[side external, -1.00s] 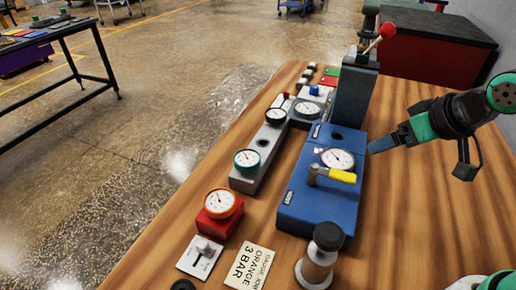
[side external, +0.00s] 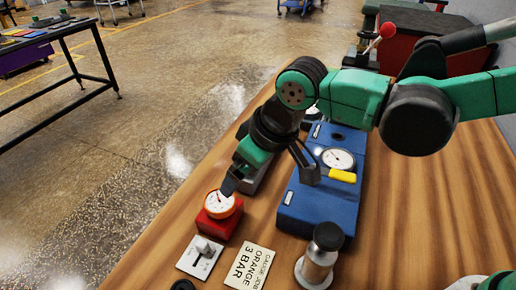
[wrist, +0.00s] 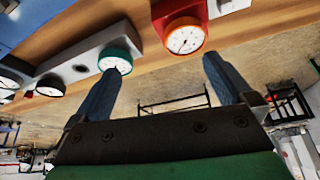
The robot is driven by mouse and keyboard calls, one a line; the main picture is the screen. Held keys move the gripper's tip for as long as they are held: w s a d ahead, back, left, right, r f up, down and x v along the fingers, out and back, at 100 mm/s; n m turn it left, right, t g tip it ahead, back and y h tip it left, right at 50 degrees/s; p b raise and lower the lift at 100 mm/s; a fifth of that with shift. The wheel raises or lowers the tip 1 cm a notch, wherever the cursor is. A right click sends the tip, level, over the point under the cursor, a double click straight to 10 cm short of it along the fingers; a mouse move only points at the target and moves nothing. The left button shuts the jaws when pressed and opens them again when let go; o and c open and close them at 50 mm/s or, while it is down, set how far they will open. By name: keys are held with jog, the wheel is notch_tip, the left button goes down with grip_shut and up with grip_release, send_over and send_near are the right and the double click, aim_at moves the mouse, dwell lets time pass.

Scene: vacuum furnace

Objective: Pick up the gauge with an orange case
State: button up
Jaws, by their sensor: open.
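The gauge with an orange case (side external: 220,204) has a white dial and sits in a red block (side external: 216,225) near the table's left edge. In the wrist view the orange gauge (wrist: 184,38) shows at the top, beyond the fingertips and between their lines. My gripper (side external: 230,184) is just above and behind the gauge in the side view. Its two blue fingers are spread in the wrist view (wrist: 160,72), with nothing between them. I cannot tell whether a finger touches the gauge.
A teal gauge (wrist: 116,60) stands in a grey block beside the orange one.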

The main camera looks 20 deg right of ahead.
aim_at(220, 200)
jog(key=a, duration=0.1)
jog(key=a+f, duration=0.1)
jog(key=a, duration=0.1)
jog(key=shift+s+f+n, duration=0.2)
jog(key=shift+s+n, duration=0.1)
jog(key=shift+n, duration=0.1)
jog(key=shift+a+f, duration=0.25)
jog(key=shift+x, duration=2.55)
jog(key=c, duration=1.3)
jog(key=shift+c, duration=0.2)
jog(key=shift+r, duration=0.1)
